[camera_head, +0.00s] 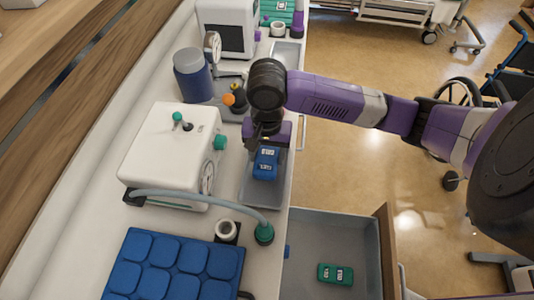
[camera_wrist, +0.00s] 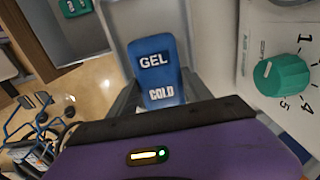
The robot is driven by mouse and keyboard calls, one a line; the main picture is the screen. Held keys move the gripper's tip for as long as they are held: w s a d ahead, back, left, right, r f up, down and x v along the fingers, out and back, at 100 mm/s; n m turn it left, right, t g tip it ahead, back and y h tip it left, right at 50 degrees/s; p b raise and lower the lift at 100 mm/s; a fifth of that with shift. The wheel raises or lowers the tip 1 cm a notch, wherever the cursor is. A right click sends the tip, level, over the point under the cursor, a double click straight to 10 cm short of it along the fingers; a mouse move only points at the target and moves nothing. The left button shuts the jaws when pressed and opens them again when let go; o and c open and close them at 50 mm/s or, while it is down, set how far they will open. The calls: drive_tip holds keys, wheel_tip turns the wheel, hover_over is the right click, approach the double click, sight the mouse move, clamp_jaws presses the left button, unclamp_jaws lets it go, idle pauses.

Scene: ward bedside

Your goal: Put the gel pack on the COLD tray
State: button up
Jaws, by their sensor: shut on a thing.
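The pack is over a grey tray (camera_head: 258,195) on the counter, and the tray's pale floor and rim also show in the wrist view (camera_wrist: 118,22). I cannot tell whether the pack touches the tray floor. No label on this tray is readable.
A white machine (camera_head: 165,150) with a dial stands close left of the tray, its hose (camera_head: 200,197) crossing in front. An open drawer (camera_head: 315,235) holds a green pack (camera_head: 335,273). Another grey tray (camera_head: 289,52) lies farther back. A blue padded mat (camera_head: 170,265) is at front left.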

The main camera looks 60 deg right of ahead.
sight(267, 156)
drive_tip(key=shift+f, duration=0.4)
drive_tip(key=o, duration=1.6)
wheel_tip(267, 156, up, 13)
drive_tip(key=shift+f, duration=0.15)
